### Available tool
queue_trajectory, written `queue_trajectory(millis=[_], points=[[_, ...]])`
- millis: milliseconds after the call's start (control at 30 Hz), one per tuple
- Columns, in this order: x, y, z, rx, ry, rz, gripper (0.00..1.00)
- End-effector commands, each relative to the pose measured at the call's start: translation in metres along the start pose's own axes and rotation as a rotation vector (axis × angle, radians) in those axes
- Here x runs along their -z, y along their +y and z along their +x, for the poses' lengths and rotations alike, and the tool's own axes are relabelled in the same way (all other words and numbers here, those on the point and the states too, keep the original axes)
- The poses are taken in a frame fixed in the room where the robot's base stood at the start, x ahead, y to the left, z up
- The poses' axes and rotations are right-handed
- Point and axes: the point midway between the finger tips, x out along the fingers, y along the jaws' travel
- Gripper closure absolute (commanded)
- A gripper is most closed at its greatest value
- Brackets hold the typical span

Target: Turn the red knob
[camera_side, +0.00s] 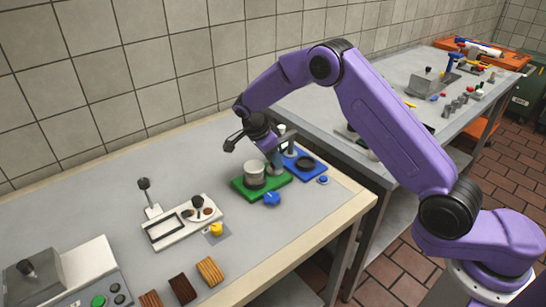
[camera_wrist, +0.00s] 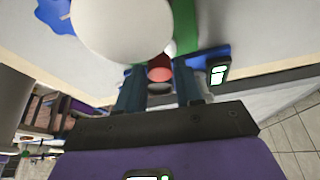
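A round red part, likely the red knob (camera_wrist: 160,73), shows between and beyond my fingertips in the wrist view. I cannot pick it out in the side view, where my gripper hides that area. My gripper (camera_side: 275,158) points down beside the white pot on the green base. In the wrist view my gripper (camera_wrist: 159,82) has its two blue-grey fingers apart, with the red part seen through the gap. I cannot tell whether the fingers touch it.
A pale pot (camera_side: 255,171) stands on the green base (camera_side: 244,188), close to my fingers. A blue base (camera_side: 312,175) lies behind it, and a blue knob (camera_side: 272,199) in front. A white press plate (camera_side: 180,228), a yellow knob (camera_side: 216,229) and several bars are further left.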

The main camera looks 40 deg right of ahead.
Motion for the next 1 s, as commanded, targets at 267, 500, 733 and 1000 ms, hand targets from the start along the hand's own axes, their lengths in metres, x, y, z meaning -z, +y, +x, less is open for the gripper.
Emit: queue_trajectory(millis=[267, 500, 733, 1000], points=[[0.000, 0.000, 0.000, 0.001, 0.001, -0.002, 0.61], [0.000, -0.001, -0.019, 0.004, 0.001, -0.001, 0.61], [0.000, -0.001, -0.066, 0.006, -0.001, -0.002, 0.61], [0.000, -0.001, -0.123, 0.006, -0.002, -0.001, 0.61]])
